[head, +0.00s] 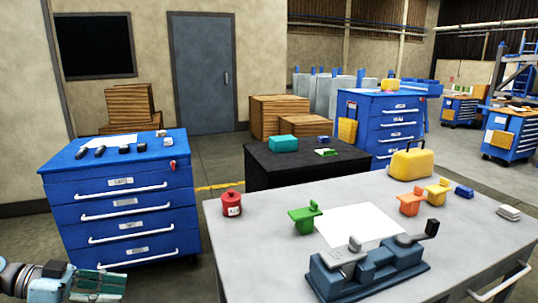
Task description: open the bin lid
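A small red can-shaped bin (231,205) with a red lid and a pale label stands upright at the left back part of the grey table. Its lid looks shut. My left gripper (112,285) is at the lower left corner, with greenish ribbed fingers pointing right. It is well left of the table and apart from the bin, in front of the blue drawer cabinet. I cannot tell whether its fingers are open or shut. My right gripper is not in view.
The grey table (270,273) also holds a green clamp (304,218), a white sheet (359,228), a blue-grey vise (365,272), orange clamps (411,202) and a yellow case (411,163). A blue drawer cabinet (120,200) stands left, with floor between it and the table.

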